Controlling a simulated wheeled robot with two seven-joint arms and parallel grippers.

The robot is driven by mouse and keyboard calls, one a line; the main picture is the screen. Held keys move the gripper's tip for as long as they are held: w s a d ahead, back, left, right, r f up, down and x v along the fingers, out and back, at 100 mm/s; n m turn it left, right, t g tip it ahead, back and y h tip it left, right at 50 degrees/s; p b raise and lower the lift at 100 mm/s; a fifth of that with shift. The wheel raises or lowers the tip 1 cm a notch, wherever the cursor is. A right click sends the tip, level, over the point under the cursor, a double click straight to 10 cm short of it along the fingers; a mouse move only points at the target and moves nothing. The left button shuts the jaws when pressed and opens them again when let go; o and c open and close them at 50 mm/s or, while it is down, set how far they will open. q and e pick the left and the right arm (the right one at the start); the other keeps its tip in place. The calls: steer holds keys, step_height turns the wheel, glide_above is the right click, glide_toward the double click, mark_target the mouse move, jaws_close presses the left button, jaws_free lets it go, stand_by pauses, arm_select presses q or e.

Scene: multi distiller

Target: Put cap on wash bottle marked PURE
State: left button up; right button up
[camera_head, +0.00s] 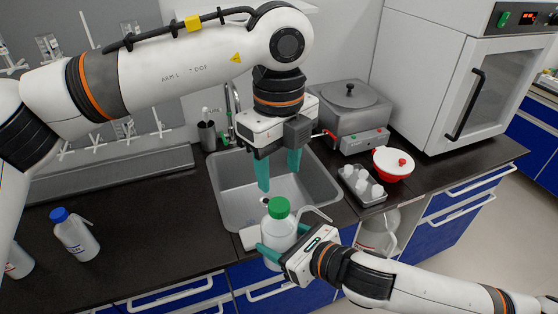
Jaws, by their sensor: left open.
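A white wash bottle (281,235) stands upright in front of the sink, with a green cap (279,207) on its top and a thin spout pointing right. I cannot tell how firmly the cap sits, and no label on this bottle is readable. My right gripper (284,246) is shut on the bottle's body from the right. My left gripper (278,180) is open and empty, with its teal fingers pointing down over the sink, above and behind the green cap. Another wash bottle with a blue cap (75,236) stands on the left counter; its marking is too small to read.
The sink (225,180) lies behind the held bottle. A part of another bottle (17,262) shows at the left edge. A rack of white pieces (361,185), a red-and-white bowl (394,163), a water bath (350,112) and an oven (455,85) stand right. The left counter is mostly clear.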

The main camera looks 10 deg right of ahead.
mark_target(279, 204)
arm_select(q)
step_height(279, 204, down, 8)
steer(key=shift+r, duration=0.2)
steer(key=shift+c, duration=0.2)
